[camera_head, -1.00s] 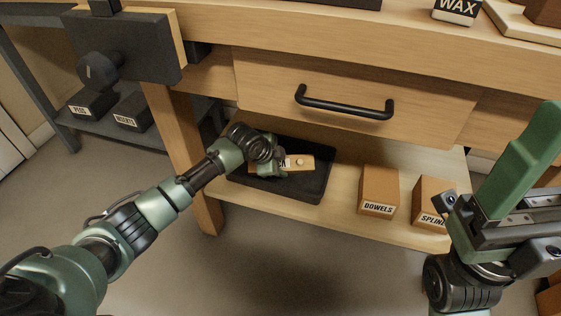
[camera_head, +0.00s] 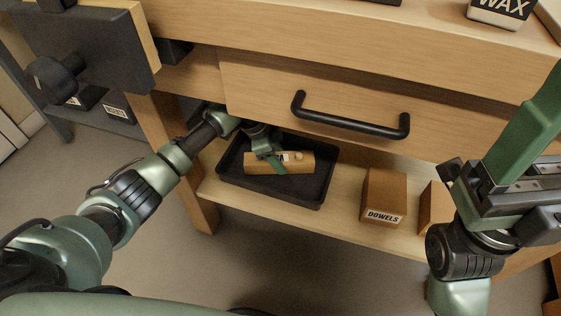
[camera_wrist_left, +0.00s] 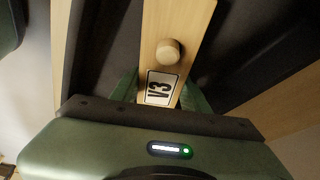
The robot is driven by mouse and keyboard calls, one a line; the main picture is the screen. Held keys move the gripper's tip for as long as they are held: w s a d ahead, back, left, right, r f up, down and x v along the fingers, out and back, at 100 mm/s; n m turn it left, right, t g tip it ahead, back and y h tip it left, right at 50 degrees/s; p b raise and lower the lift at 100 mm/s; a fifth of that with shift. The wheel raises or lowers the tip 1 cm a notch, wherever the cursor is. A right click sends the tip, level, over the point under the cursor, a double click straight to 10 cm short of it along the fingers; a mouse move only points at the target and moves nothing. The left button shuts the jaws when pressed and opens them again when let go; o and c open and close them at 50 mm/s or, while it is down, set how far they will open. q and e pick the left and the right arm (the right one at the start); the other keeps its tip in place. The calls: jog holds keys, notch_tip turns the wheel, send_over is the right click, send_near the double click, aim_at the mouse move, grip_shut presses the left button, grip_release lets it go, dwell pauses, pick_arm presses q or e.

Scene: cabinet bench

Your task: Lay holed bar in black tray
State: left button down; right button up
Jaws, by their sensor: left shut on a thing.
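A wooden bar (camera_head: 300,164) with a round light peg or knob and a white label is in my left gripper (camera_head: 268,158). The bar shows in the left wrist view (camera_wrist_left: 180,18), where the label partly reads "V3" and the gripper's green fingers are on both sides of it. In the head view the bar lies across the black tray (camera_head: 285,190), within its outline; whether it touches the tray floor cannot be told. No open hole shows in the bar. My right gripper (camera_head: 500,165) is at the right, its fingertips unclear.
The tray stands on a low wooden shelf (camera_head: 345,215) under a drawer with a black handle (camera_head: 350,120). A "DOWELS" box (camera_head: 383,195) stands right of it, with another box (camera_head: 432,205) beyond. A bench leg (camera_head: 175,150) is close to my left arm.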

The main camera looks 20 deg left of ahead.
pick_arm(q)
jog(key=shift+f, duration=0.25)
jog(key=shift+r, duration=0.1)
jog(key=c, duration=0.7)
grip_release()
jog(key=shift+f, duration=0.2)
